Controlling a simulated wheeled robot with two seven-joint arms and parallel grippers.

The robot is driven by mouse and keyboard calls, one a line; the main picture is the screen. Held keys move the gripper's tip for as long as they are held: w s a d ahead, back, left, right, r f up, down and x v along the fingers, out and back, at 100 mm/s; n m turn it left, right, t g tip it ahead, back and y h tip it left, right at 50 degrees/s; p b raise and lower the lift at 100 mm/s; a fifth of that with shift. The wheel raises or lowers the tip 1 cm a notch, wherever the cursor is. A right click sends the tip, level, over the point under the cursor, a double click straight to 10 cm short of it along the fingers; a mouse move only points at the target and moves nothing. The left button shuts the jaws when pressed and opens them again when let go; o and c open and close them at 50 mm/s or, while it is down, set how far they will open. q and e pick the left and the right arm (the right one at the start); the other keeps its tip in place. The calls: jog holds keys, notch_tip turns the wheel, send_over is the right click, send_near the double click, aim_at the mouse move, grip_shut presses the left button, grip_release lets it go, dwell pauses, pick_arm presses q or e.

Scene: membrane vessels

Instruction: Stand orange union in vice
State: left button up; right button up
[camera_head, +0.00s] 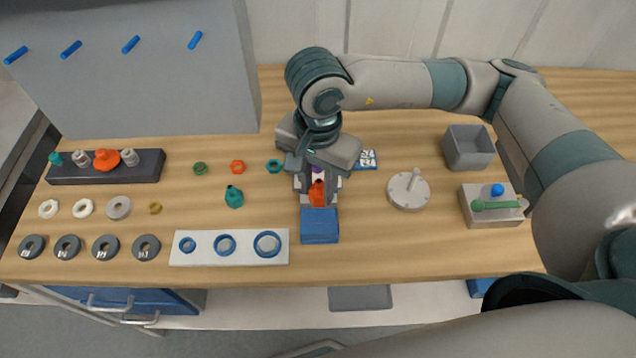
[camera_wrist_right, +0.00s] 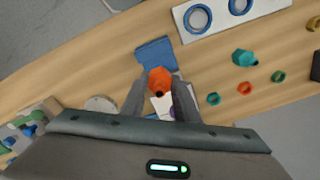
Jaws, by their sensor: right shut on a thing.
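The orange union (camera_head: 317,194) is between the fingers of my right gripper (camera_head: 319,200), which is shut on it. In the right wrist view the union (camera_wrist_right: 160,80) shows its dark opening between the two fingertips (camera_wrist_right: 160,92). A blue block (camera_head: 320,226), apparently part of the vice, is just in front of the union; it also shows in the right wrist view (camera_wrist_right: 155,55). Pale and purple parts lie under the gripper and are mostly hidden. I cannot tell whether the union touches the vice. My left gripper is not in view.
A teal union (camera_head: 234,197) and an orange ring (camera_head: 237,167) lie to the left. A white plate (camera_head: 192,260) with blue rings is at the front left. A round grey base with a peg (camera_head: 408,190) and a grey bin (camera_head: 468,147) stand to the right.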

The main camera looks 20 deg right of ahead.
aim_at(318, 203)
jog(key=shift+f, duration=0.15)
jog(key=shift+f, duration=1.95)
jog(key=shift+f+b, duration=0.15)
jog(key=shift+b, duration=0.4)
jog(key=shift+f+b, duration=0.55)
jog(key=shift+b, duration=0.3)
jog(key=shift+f+b, duration=0.25)
jog(key=shift+b, duration=0.05)
jog(key=shift+f+b, duration=0.35)
jog(key=shift+b, duration=0.3)
jog(key=shift+s+f+b, duration=0.15)
jog(key=shift+f+b, duration=0.3)
jog(key=shift+b, duration=0.1)
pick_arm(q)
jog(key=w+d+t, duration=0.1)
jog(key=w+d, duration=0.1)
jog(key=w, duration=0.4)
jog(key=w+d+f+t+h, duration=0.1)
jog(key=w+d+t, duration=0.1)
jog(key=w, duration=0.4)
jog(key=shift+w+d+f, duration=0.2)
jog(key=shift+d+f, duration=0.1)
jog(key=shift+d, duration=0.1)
